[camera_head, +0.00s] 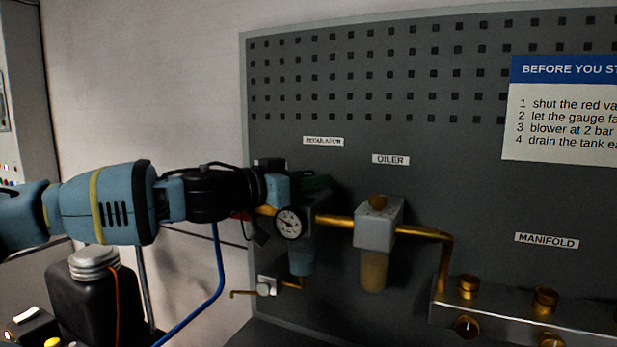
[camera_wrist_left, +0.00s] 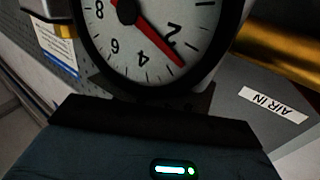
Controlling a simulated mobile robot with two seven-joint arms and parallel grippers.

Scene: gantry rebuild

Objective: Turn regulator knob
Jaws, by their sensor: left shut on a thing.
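The regulator hangs on the dark panel below its label (camera_head: 323,141); its bluish bowl (camera_head: 301,261) shows under the brass pipe. Its round pressure gauge (camera_head: 290,222) faces me. In the left wrist view the gauge (camera_wrist_left: 150,40) is large and upside down, with its red needle close to the 2. My left gripper (camera_head: 306,186) comes in from the left at the top of the regulator, just above the gauge. It is shut on the regulator knob, which is mostly hidden behind the gripper; the fingertips are hard to make out. My right gripper is in neither view.
The oiler (camera_head: 375,228) stands to the right on the brass pipe (camera_head: 333,221). A manifold (camera_head: 520,318) with brass knobs is at lower right. A black canister (camera_head: 92,295) and a blue hose (camera_head: 219,275) are below my left arm. An AIR IN label (camera_wrist_left: 273,103) shows in the wrist view.

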